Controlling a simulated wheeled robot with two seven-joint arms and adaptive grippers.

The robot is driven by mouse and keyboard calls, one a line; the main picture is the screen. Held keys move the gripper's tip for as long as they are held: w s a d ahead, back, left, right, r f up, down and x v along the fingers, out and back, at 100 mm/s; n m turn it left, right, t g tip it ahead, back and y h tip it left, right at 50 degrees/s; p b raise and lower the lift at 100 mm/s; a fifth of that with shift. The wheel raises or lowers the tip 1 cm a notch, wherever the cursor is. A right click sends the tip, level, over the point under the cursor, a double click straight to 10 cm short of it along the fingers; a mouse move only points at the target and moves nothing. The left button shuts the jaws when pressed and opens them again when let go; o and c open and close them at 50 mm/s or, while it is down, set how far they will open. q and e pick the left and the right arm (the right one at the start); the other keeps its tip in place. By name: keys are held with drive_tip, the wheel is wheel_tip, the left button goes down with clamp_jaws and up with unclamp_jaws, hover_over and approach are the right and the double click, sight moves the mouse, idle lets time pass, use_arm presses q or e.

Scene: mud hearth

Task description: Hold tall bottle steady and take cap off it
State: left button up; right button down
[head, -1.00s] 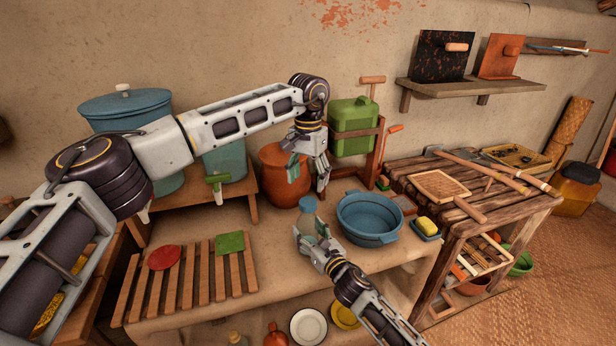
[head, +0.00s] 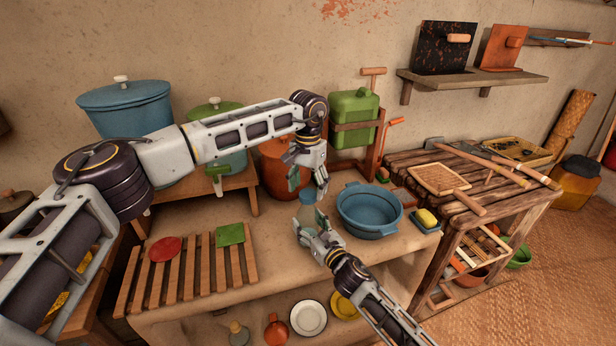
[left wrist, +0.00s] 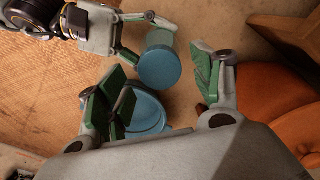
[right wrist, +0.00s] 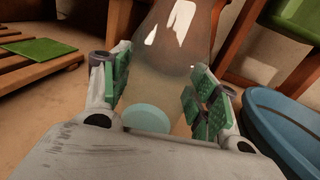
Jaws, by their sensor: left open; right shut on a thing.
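The tall bottle (head: 305,213) stands upright on the clay bench, left of the blue basin. Its blue cap (left wrist: 160,68) faces the left wrist camera, with the pale green body (left wrist: 156,38) partly showing beyond it. My right gripper (head: 309,222) is shut on the bottle's body from the front; the translucent body lies between its green pads in the right wrist view. My left gripper (head: 308,186) points down from above, open, its fingers spread on either side of the cap with gaps showing. In the head view its fingers partly hide the bottle's top.
The blue basin (head: 368,213) stands close right of the bottle. An orange pot (head: 277,165) stands close behind, left. A green canister (head: 353,113) is behind. A slatted rack (head: 190,284) lies left.

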use_arm(q)
drive_tip(key=shift+f, duration=1.15)
drive_tip(key=shift+c, duration=0.5)
drive_tip(key=c, duration=1)
drive_tip(key=shift+n, duration=0.3)
